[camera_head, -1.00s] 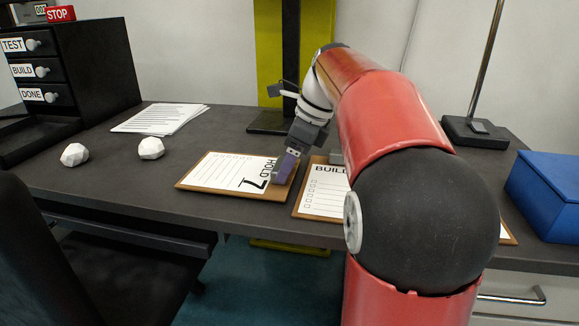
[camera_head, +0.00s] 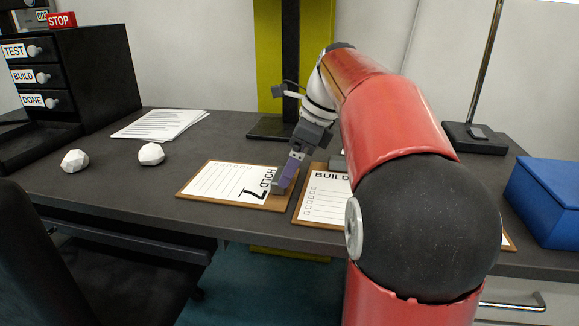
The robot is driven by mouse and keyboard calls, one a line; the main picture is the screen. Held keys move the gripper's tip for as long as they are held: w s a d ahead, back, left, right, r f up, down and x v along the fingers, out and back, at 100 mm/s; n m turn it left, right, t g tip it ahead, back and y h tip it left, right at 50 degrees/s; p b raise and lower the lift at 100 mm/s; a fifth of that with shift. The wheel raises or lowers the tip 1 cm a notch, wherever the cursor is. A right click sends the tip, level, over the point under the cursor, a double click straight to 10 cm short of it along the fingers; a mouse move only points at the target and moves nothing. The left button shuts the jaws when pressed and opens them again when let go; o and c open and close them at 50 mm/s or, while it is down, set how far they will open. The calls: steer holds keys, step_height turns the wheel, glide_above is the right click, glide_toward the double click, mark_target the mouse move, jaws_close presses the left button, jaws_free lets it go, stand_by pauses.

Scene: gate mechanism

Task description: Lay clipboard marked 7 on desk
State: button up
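The clipboard marked 7 (camera_head: 222,183), with a white sheet reading HOLD and a large 7 on a brown board, is at the middle of the dark desk (camera_head: 110,193). It looks flat on or very near the desk top, its 7 end toward the right. My gripper (camera_head: 278,187) is at that right end, with purple-grey fingers reaching down over the board's edge. The fingers touch or overlap the board. Whether they are closed on it is hidden by their own bulk and the small size.
A clipboard marked BUILD (camera_head: 325,200) lies just right, partly behind my red arm. Two white crumpled lumps (camera_head: 75,160), (camera_head: 151,154) and a paper stack (camera_head: 160,124) are at left. Black drawers (camera_head: 65,77) stand at the far left, a blue box (camera_head: 548,195) at right.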

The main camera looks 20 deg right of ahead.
steer(key=p+v, duration=0.3)
steer(key=v, duration=0.7)
steer(key=s+a+f+n, duration=0.2)
steer(key=a+n, duration=0.1)
steer(key=s+a+f+n+h, duration=0.1)
steer(key=s+a+f+n, duration=0.1)
steer(key=s+a+n, duration=0.1)
steer(key=s+a+f+n+h, duration=0.1)
steer(key=s+a+f+n, duration=0.1)
steer(key=s+n, duration=0.1)
steer(key=shift+a+f+n+t, duration=0.25)
steer(key=shift+a+n+t, duration=0.15)
steer(key=shift+n, duration=0.5)
steer(key=s+a+f+n, duration=0.1)
steer(key=f+n, duration=0.1)
steer(key=s+a+f+n, duration=0.1)
steer(key=s+n, duration=0.1)
steer(key=s+f+n+t+h, duration=0.1)
steer(key=s+f+n, duration=0.1)
steer(key=shift+s+a+f+n, duration=0.1)
steer(key=shift+a+f+n, duration=0.25)
steer(key=shift+a+n, duration=0.05)
steer(key=s+a+f+n+t, duration=0.1)
steer(key=s+f+n, duration=0.4)
steer(key=f+n, duration=0.2)
steer(key=shift+a+f+n+h, duration=0.25)
steer(key=shift+a+n+h, duration=0.05)
steer(key=shift+h, duration=0.1)
steer(key=shift+s, duration=0.15)
